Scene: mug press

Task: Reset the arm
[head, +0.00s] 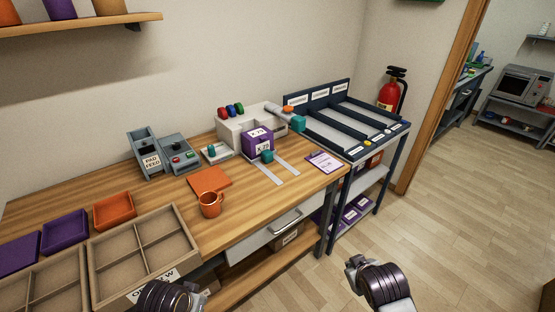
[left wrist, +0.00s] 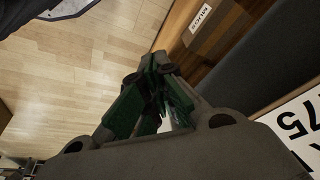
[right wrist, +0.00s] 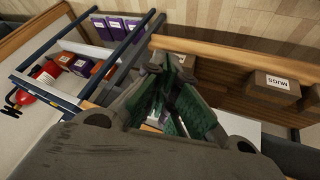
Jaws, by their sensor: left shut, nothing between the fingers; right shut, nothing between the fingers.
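My right gripper (head: 354,270) is low in the head view, in front of the bench's right end and over the floor. In the right wrist view its green fingers (right wrist: 170,72) are together with nothing between them. My left arm's end shows at the bottom edge of the head view, in front of the divided tray; its fingertips are hard to make out there. In the left wrist view the left gripper's green fingers (left wrist: 158,72) are shut and empty. An orange mug (head: 210,204) stands upright on the wooden bench (head: 258,218), apart from both grippers.
A divided tray (head: 183,246) and orange and purple bins (head: 114,210) fill the bench's left. An orange pad (head: 208,180), pad feed (head: 146,155) and press (head: 257,142) stand behind the mug. A dark-framed rack (head: 372,152) stands right; the floor beyond (head: 455,225) is clear.

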